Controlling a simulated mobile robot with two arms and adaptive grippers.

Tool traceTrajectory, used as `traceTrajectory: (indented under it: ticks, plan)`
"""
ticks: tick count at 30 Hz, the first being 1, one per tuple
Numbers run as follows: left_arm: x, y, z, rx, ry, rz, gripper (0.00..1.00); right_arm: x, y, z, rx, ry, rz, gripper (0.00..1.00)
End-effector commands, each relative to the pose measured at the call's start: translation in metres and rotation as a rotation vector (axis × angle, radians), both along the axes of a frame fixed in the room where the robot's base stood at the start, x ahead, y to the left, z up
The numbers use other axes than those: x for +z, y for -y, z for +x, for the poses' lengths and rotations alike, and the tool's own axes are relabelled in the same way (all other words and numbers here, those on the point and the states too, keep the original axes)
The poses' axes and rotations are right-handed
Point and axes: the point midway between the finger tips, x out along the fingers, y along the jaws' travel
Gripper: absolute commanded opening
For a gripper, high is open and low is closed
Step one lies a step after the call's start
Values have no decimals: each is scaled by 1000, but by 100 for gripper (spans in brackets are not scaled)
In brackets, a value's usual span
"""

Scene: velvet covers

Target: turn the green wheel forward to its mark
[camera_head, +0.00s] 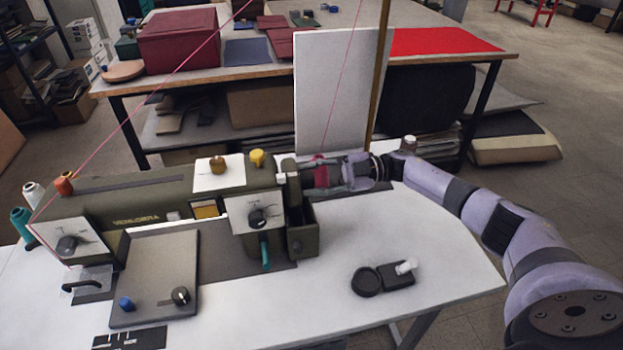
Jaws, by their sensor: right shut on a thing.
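The olive-green machine (150,196) stands on the white table. The green wheel (292,168) is at its right end, seen nearly edge-on and largely hidden by my gripper. A small white patch (282,177) shows beside it on the housing; I cannot tell whether it is the mark. My right gripper (306,174) reaches in from the right and is shut on the wheel. Its fingertips are hard to make out. A magenta thing (319,163) shows at the gripper, and I cannot tell whether they touch. My left gripper is not in view.
A white upright panel (335,90) and a brown post (379,70) stand just behind my gripper. A small black device (397,275) lies on the right of the table. Pink thread runs above the machine.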

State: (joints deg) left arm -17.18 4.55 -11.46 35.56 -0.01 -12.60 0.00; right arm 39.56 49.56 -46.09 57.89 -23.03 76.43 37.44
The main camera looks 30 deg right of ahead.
Motion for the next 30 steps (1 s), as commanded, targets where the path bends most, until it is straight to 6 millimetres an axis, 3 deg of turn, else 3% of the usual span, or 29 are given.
traceTrajectory:
  ticks: [6, 14, 15, 24, 30]
  plan:
    - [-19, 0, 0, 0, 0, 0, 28, -4, 1, 0, 0, 111, -29, 10]
    - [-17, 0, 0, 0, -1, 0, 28, 0, 0, 0, -1, 132, -35, 10]
    - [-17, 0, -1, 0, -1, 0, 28, 0, 0, 0, -1, 132, -35, 38]
    - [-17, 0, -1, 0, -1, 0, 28, 0, 0, 0, 0, 132, -34, 58]
    - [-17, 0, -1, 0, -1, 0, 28, 0, 0, 0, 0, 132, -34, 58]
